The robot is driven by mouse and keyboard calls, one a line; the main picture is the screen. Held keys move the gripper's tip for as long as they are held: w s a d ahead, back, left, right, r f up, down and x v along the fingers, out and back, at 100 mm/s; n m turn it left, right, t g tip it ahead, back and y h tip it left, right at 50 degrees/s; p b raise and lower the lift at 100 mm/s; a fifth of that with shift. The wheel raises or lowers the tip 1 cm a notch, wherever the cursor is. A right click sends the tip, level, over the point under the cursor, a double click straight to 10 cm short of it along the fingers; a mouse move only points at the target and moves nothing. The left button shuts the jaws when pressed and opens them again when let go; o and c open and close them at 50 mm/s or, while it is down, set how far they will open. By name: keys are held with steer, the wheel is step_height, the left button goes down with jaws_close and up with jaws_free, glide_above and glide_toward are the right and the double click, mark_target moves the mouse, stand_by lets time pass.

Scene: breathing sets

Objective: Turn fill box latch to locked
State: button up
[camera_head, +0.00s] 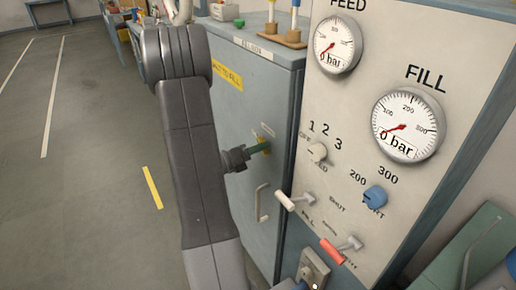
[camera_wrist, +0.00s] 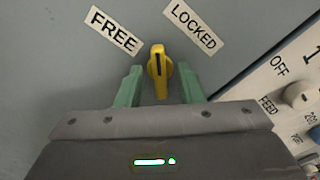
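The fill box latch (camera_wrist: 158,62) is a small yellow turning handle on the grey-blue box door. In the wrist view it stands nearly upright, between the FREE label (camera_wrist: 113,30) at its upper left and the LOCKED label (camera_wrist: 194,28) at its upper right. My gripper (camera_wrist: 159,76) is open, with one green finger on each side of the latch and narrow gaps visible. In the head view, my gripper (camera_head: 260,148) reaches the door from the left. The yellow latch (camera_head: 265,140) is partly hidden behind the fingers there.
The blue-grey fill box (camera_head: 232,125) has a pale door handle (camera_head: 262,203) below the latch. Right of it stands a control panel (camera_head: 335,105) with FEED and FILL gauges, knobs, a white lever (camera_head: 295,201) and a red lever (camera_head: 340,250). Open floor (camera_head: 85,190) lies left.

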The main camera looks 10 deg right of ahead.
jaws_close()
steer(key=shift+m+b, duration=0.3)
steer(key=shift+b, duration=0.05)
steer(key=m+b, duration=0.7)
steer(key=b, duration=0.1)
steer(key=shift+m, duration=0.4)
stand_by(0.4)
